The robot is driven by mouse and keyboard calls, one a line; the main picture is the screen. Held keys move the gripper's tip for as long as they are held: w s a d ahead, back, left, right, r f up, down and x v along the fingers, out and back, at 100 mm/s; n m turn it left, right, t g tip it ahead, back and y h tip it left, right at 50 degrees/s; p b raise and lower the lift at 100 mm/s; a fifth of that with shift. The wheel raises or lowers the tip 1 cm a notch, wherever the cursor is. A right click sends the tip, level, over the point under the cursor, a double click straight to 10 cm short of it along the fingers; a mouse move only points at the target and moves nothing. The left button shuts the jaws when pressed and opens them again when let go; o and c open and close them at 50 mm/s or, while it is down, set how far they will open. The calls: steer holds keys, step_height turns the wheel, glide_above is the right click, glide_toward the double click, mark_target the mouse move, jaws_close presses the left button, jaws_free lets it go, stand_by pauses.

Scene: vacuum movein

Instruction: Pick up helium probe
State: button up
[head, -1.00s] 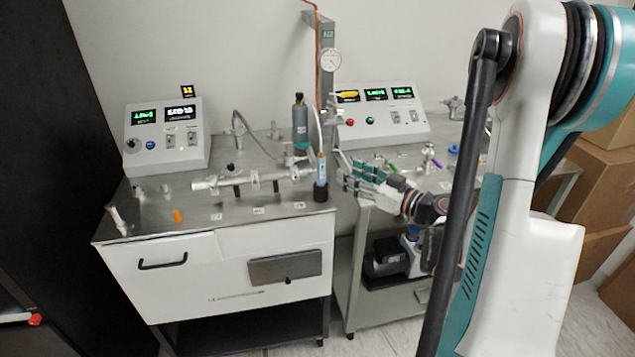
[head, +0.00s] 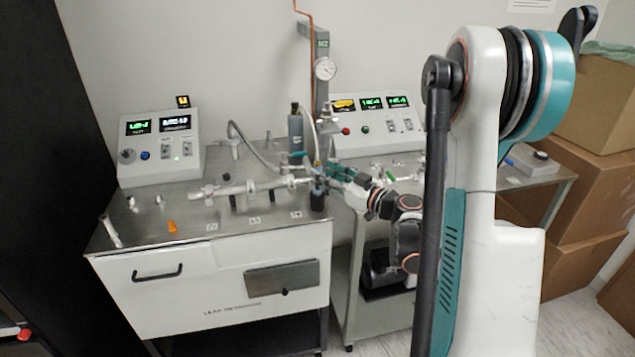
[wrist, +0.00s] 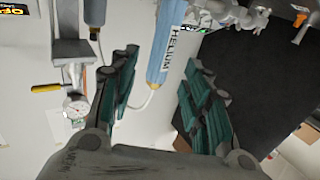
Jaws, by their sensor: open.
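The helium probe (wrist: 166,52) is a light blue cylinder with a white HELIUM label and a pale hose. In the wrist view it lies between the two fingers of my gripper (wrist: 160,62), with a gap on each side. In the head view my gripper (head: 332,176) is at the front right corner of the steel bench and hides most of the probe. The probe's dark holder (head: 317,201) shows just below the fingers. The fingers are spread and hold nothing.
A metal pipe assembly (head: 240,187) lies on the bench left of my gripper. A control box (head: 160,148) is at the back left.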

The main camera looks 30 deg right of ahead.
steer(key=x, duration=0.2)
steer(key=b+x, duration=0.1)
steer(key=x, duration=0.1)
steer(key=shift+d+f, duration=0.1)
steer(key=shift+f, duration=0.15)
steer(key=shift+c, duration=0.6)
jaws_close()
steer(key=shift+r, duration=0.15)
